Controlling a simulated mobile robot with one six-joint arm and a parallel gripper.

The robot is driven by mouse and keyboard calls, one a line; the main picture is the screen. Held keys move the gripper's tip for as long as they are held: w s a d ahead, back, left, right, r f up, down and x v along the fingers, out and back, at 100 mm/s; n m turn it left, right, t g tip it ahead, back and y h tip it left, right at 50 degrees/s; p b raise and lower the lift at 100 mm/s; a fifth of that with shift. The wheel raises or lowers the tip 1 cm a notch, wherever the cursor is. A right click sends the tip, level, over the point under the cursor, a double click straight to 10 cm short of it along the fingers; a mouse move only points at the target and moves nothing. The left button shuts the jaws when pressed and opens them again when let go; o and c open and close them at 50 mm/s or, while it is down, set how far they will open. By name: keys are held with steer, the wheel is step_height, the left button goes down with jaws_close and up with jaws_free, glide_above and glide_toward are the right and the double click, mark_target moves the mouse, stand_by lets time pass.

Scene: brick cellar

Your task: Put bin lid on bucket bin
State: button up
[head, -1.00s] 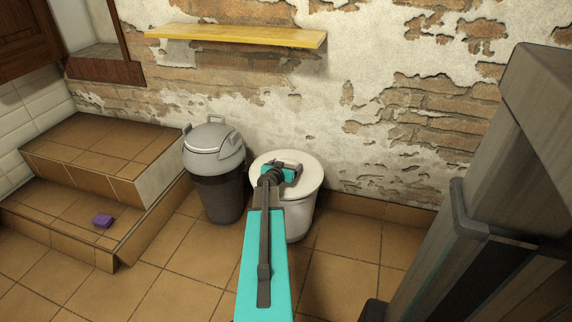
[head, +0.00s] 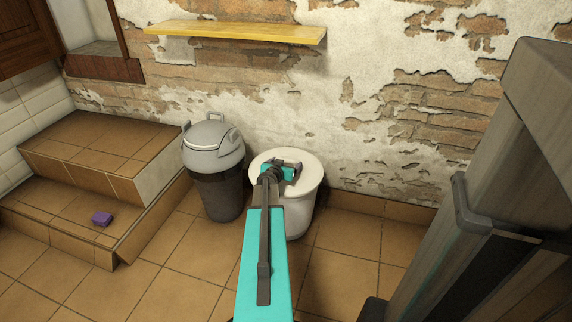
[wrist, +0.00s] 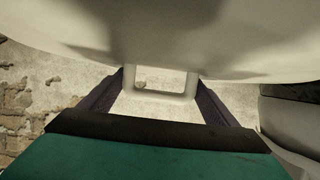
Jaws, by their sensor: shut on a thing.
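The bin lid (head: 308,170) is a round off-white disc at the top of the white bucket bin (head: 306,208), in the middle of the head view. It looks about level and roughly centred; whether it rests on the rim or sits slightly above cannot be told. My gripper (head: 291,168) is over the lid. In the wrist view my gripper (wrist: 156,100) is shut on the lid's rectangular loop handle (wrist: 152,94), one dark finger on each side. The lid's pale curved surface (wrist: 170,40) fills the top of that view. My arm hides part of the bucket's front.
A grey bin with a domed lid (head: 212,143) stands close left of the bucket. Tiled steps (head: 95,150) with a purple block (head: 102,219) are further left. A yellow shelf (head: 235,32) hangs above on the wall. A tall grey cabinet (head: 500,170) is at right.

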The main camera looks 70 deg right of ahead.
steer(key=shift+f+b, duration=0.35)
steer(key=shift+b, duration=0.15)
steer(key=o, duration=1.2)
steer(key=shift+a, duration=0.15)
steer(key=shift+p+v, duration=0.5)
steer(key=shift+v, duration=6.1)
steer(key=shift+a+r, duration=0.1)
steer(key=shift+a, duration=0.05)
